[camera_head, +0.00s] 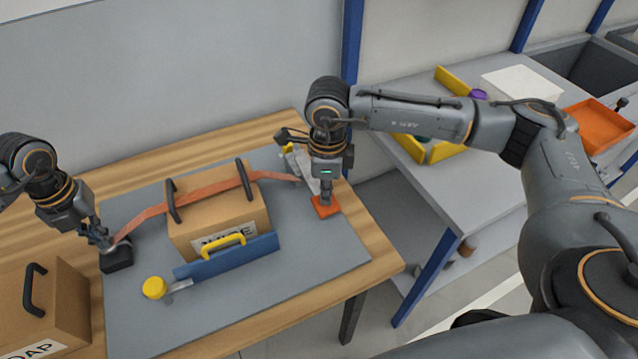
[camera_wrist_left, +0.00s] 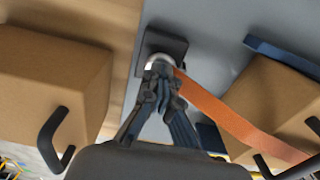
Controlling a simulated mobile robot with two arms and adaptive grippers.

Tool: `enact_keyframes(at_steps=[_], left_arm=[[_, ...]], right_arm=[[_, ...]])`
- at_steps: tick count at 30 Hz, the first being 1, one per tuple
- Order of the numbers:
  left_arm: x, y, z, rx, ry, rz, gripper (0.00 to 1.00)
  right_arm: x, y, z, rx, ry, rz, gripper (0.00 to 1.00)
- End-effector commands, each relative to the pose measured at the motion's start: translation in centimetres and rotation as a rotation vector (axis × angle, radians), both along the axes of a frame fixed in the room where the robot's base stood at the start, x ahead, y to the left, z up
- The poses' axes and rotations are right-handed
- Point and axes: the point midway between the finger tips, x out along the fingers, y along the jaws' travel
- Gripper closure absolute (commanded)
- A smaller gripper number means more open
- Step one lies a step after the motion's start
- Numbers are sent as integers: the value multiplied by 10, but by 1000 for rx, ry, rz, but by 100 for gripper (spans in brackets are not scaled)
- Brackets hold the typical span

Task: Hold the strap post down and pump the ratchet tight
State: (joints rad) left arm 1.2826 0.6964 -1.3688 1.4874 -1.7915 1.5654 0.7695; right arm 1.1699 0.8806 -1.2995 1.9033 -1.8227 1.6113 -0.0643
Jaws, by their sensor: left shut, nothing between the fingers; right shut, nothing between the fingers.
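The strap post (camera_head: 117,258) is a dark block at the left of the grey mat; the left wrist view shows its dark base (camera_wrist_left: 178,46) and a pale metal ring. My left gripper (camera_head: 104,241) is shut and empty, its tips at the post's top; in the left wrist view the closed tips (camera_wrist_left: 161,72) overlap the ring. An orange strap (camera_head: 208,188) runs from the post over a cardboard box to the ratchet (camera_head: 300,163), a grey metal piece partly hidden by my right arm. My right gripper (camera_head: 324,188) is shut and empty, just above an orange pad (camera_head: 325,207); contact is unclear.
The strapped box (camera_head: 185,240) has black handles. A blue bar (camera_head: 225,258) with a yellow handle lies before it, beside a yellow knob (camera_head: 154,288). Another box (camera_head: 60,305) stands at the left. A side bench (camera_head: 440,190) holds an orange tray (camera_head: 598,128). The mat's front right is clear.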

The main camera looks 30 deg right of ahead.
Motion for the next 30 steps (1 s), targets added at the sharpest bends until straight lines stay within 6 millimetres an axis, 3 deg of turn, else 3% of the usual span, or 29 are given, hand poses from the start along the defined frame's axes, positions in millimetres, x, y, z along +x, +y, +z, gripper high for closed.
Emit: enact_keyframes(at_steps=[11,30], left_arm=[[-1,0,-2,2,5,-1,100],[-1,0,-2,2,4,0,100]], right_arm=[[0,0,-6,1,0,0,100],[1,0,43,0,-1,-1,100]])
